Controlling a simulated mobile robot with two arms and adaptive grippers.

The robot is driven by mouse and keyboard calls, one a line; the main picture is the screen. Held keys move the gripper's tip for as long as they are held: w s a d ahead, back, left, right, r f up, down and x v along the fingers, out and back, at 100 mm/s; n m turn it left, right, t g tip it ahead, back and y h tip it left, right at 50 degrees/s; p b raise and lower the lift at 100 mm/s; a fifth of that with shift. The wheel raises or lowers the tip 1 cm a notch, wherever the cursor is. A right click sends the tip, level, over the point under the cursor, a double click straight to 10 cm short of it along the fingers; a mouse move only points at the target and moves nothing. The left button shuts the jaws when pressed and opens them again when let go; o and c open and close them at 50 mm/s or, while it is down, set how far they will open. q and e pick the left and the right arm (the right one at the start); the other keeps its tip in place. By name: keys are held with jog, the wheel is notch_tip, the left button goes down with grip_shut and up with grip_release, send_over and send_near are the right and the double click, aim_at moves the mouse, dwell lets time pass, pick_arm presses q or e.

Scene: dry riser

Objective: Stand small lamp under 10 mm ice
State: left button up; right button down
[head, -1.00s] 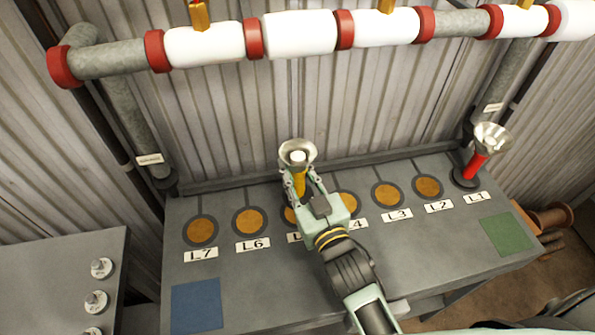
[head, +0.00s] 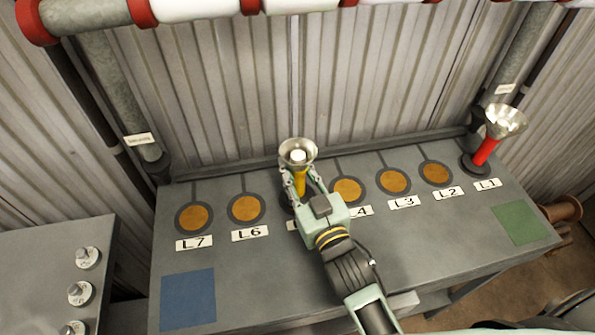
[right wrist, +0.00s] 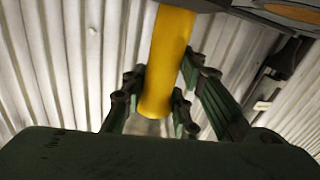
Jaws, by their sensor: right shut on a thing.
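My right gripper (head: 300,174) is shut on a yellow lamp (head: 300,184) with a silver cone top and a white bulb. The lamp is upright at the L5 place, whose disc and label are mostly hidden by the gripper. I cannot tell whether its foot touches the bench. In the right wrist view the yellow body (right wrist: 166,60) is between the fingers. A red lamp (head: 486,150) with a wider cone stands tilted at L1. White ice sleeves (head: 195,8) on the overhead pipe show only at the top edge. My left gripper is not in view.
The grey bench (head: 260,290) has orange discs, such as L6 (head: 246,208) and L4 (head: 347,190), standing empty. A blue square (head: 188,299) and a green square (head: 520,222) mark its front corners. A knob panel (head: 45,270) stands at left. Corrugated wall is behind.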

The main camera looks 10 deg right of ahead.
jog(key=shift+f, duration=0.2)
dwell(0.3)
jog(key=shift+f+b, duration=0.15)
jog(key=shift+b, duration=0.15)
